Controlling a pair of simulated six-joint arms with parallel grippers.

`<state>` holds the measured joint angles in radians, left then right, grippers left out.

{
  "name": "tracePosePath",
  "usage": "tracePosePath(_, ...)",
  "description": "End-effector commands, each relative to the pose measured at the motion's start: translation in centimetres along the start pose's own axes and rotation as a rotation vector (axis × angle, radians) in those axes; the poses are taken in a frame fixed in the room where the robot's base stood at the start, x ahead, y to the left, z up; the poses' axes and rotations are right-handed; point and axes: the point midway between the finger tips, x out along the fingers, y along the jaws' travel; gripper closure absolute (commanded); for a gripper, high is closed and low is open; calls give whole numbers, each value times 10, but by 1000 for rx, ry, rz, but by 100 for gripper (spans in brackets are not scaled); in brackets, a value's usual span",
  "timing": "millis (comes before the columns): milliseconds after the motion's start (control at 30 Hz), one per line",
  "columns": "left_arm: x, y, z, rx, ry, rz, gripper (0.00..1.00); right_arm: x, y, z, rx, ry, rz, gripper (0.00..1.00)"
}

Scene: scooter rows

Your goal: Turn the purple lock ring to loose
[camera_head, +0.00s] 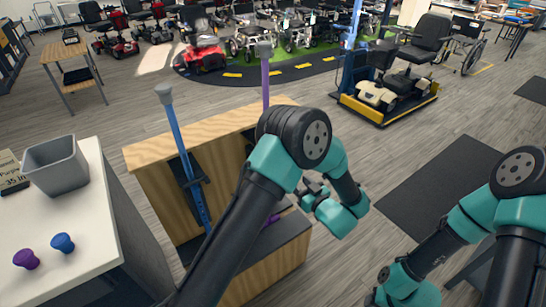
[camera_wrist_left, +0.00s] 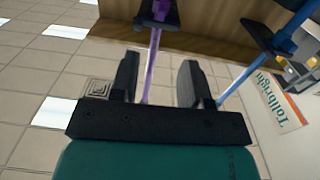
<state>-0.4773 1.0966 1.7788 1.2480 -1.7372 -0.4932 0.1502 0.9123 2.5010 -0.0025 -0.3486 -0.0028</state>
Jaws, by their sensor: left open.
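A purple pole (camera_head: 265,80) with a grey top stands upright at the wooden stand (camera_head: 150,190). Its lower part is mostly hidden by my left arm. A blue pole (camera_head: 178,130) leans in a dark holder on the same stand. My left gripper (camera_head: 312,190) is open beside the stand. In the left wrist view, the purple pole (camera_wrist_left: 152,65) runs between the two open fingers (camera_wrist_left: 160,85), and I see no contact. The blue pole (camera_wrist_left: 262,62) is to the right there. I cannot make out the purple lock ring clearly.
A white counter (camera_head: 60,225) at left holds a grey bin (camera_head: 57,165), a purple knob (camera_head: 26,259), a blue knob (camera_head: 62,243) and a card reading "Purple 35 in" (camera_head: 12,172). A dark mat (camera_head: 440,190) lies right of the stand. Scooters and wheelchairs stand far back.

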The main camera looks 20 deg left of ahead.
Motion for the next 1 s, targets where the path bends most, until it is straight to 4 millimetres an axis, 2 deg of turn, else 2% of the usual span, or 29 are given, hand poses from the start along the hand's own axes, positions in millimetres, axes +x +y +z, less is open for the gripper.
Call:
tracePosePath(133, -7, 1, -5, 3, 19, -31, 57, 0, 0, 0, 0, 0, 0, 57)
tracePosePath(433, -5, 1, -5, 2, 18, -29, 57, 0, 0, 0, 0, 0, 0, 57)
tracePosePath(567, 2, 0, -5, 1, 17, -28, 57, 0, 0, 0, 0, 0, 0, 57)
tracePosePath(767, 26, -1, -6, 0, 17, -29, 57, 0, 0, 0, 0, 0, 0, 57)
tracePosePath(1000, 67, -2, -6, 0, 16, -29, 57, 0, 0, 0, 0, 0, 0, 57)
